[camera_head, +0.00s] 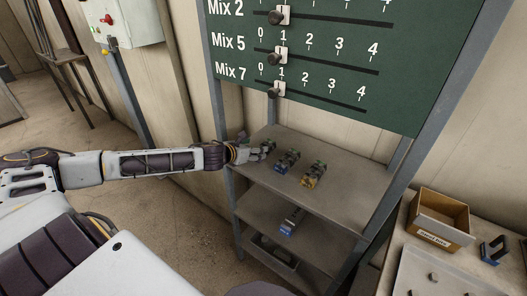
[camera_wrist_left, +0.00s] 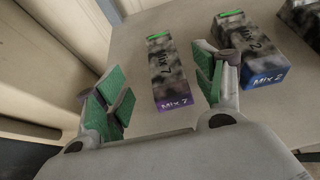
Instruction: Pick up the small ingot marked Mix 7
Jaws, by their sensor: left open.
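The small ingot marked Mix 7 (camera_wrist_left: 168,70) is a mottled grey bar with a purple near end and a green far end. It lies flat on the grey shelf top. My left gripper (camera_wrist_left: 161,84) is open, with its green-padded fingers to either side of this ingot and apart from it. In the head view my left gripper (camera_head: 262,151) is at the left end of the shelf top and largely hides the ingot. A larger ingot marked Mix 2 (camera_wrist_left: 247,48), with a blue end, lies just right of the right finger. My right gripper is not in view.
A further ingot (camera_head: 313,174) with a yellow end lies right of the blue-ended one. The shelf top (camera_head: 352,190) is clear on its right. A green slider board (camera_head: 310,95) stands above it. A cardboard box (camera_head: 440,218) and a tray (camera_head: 445,278) are at the right.

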